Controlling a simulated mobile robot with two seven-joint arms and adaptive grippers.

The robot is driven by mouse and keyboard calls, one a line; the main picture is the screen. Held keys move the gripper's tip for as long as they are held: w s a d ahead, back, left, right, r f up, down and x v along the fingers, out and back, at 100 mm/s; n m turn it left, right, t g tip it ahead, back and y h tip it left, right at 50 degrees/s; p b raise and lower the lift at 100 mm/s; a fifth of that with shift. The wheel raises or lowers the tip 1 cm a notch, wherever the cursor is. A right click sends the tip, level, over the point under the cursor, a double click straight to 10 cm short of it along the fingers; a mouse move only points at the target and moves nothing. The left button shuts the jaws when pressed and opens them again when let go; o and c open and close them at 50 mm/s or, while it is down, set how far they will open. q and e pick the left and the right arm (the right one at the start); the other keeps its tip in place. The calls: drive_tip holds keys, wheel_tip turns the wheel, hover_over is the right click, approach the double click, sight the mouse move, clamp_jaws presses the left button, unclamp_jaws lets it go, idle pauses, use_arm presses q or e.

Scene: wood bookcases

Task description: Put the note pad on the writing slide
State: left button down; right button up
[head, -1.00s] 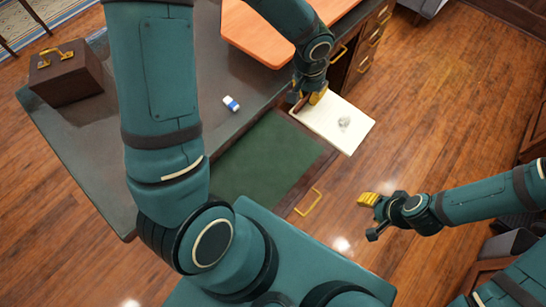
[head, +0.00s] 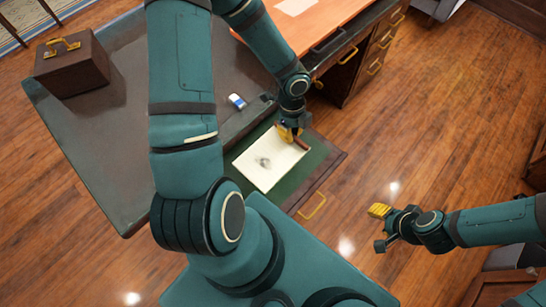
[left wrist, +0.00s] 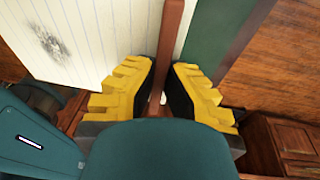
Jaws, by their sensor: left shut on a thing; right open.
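The note pad (head: 268,161) is a cream pad with a grey smudge and a brown bound edge. In the head view it lies over the green surface of the pulled-out writing slide (head: 325,165). Whether it touches the slide or is held just above it I cannot tell. My left gripper (head: 291,134) is shut on the pad's brown edge; in the left wrist view its yellow fingers (left wrist: 162,95) pinch the brown strip, with the lined page (left wrist: 95,40) beside it. My right gripper (head: 379,228) is open and empty, above the floor to the right of the slide.
A blue and white eraser (head: 237,101) lies on the dark desk top (head: 120,135). A brown box (head: 72,66) with a yellow handle stands at its far left. The slide has a yellow handle (head: 312,205). Drawers (head: 375,57) are at the back right.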

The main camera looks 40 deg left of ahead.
use_arm(q)
wheel_tip(320, 180, down, 9)
drive_tip(key=b, duration=0.2)
drive_tip(key=shift+w+f+b, duration=0.1)
drive_tip(key=shift+b, duration=0.2)
drive_tip(key=c, duration=1.4)
unclamp_jaws()
drive_tip(key=shift+f, duration=0.1)
drive_tip(key=shift+c, duration=0.2)
drive_tip(key=o, duration=0.3)
drive_tip(key=shift+r, duration=0.2)
